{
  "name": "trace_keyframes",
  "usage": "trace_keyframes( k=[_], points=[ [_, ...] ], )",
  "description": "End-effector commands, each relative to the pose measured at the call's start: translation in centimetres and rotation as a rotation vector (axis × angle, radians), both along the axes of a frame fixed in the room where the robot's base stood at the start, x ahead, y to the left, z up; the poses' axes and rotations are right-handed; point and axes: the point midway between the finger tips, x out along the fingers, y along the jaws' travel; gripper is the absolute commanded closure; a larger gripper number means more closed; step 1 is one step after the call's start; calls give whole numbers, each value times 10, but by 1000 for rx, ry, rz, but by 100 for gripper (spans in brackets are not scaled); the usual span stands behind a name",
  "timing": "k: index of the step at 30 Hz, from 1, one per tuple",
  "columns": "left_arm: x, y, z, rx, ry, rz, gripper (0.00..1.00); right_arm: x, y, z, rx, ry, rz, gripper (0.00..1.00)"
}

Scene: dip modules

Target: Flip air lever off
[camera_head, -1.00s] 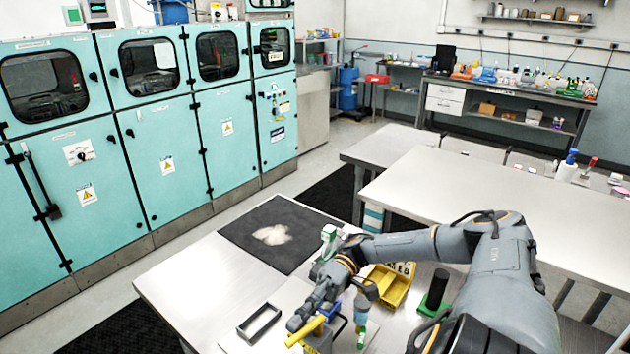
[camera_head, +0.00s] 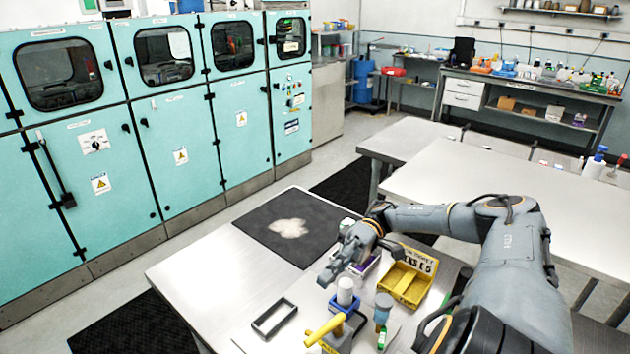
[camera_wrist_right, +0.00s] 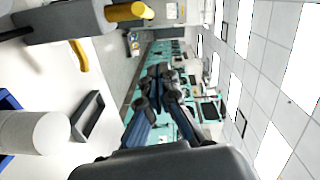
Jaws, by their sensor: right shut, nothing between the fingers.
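A yellow lever handle (camera_head: 325,330) sticks out toward the lower left from a blue and grey fixture (camera_head: 350,316) near the table's front. A white cylinder (camera_head: 345,291) stands on top of the fixture. My right gripper (camera_head: 327,278) is above and behind the fixture, apart from the yellow handle. Its fingers are shut and empty. My left gripper is not in view.
A yellow bin (camera_head: 405,285) stands right of the gripper, and a small blue-topped bottle (camera_head: 382,308) right of the fixture. A dark rectangular frame (camera_head: 274,318) lies left of it. A black mat (camera_head: 270,215) with pale powder covers the table's far left.

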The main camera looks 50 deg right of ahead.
Motion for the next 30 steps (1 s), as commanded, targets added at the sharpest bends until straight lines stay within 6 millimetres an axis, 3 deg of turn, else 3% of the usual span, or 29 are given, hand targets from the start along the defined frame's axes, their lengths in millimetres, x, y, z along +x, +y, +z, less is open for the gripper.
trace_keyframes(
  k=[3, 7, 15, 26, 30],
  points=[
    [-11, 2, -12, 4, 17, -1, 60, 2, -15, -2, 0, -2, -3, 100],
    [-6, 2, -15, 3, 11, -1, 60, 2, -22, 0, 0, 0, -1, 100],
    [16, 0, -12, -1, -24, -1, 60, 2, -24, 2, 1, 1, 0, 100],
    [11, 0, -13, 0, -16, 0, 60, 2, -24, 2, 0, 1, 0, 100],
    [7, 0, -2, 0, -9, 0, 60, 2, -24, 13, 0, 0, 0, 100]
  ],
)
